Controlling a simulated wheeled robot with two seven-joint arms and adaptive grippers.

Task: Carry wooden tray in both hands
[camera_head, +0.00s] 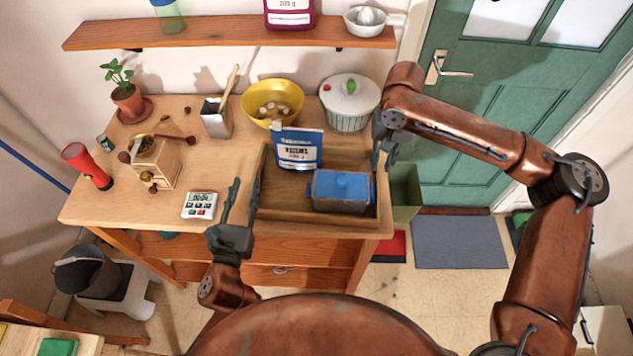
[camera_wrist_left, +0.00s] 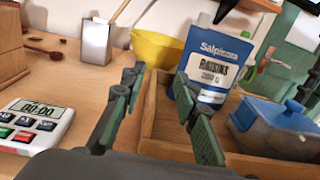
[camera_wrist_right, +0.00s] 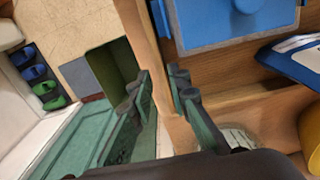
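The wooden tray (camera_head: 315,217) rests on the right part of the wooden table. It holds a blue and white bag (camera_head: 298,150) and a container with a blue lid (camera_head: 341,190). My left gripper (camera_head: 245,185) is open at the tray's left wall; in the left wrist view its fingers (camera_wrist_left: 160,82) stand apart with the wall between or just beyond them. My right gripper (camera_head: 384,158) is at the tray's right wall. In the right wrist view its fingers (camera_wrist_right: 160,78) are apart on either side of that wall (camera_wrist_right: 152,45); I cannot tell whether they touch it.
A yellow bowl (camera_head: 272,101) and a white-lidded pot (camera_head: 350,101) stand behind the tray. A timer (camera_head: 199,205), grinder (camera_head: 155,163) and red flashlight (camera_head: 87,166) are left. A shelf (camera_head: 230,34) hangs above. A green bin (camera_head: 405,190) stands right of the table; floor shows before the door.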

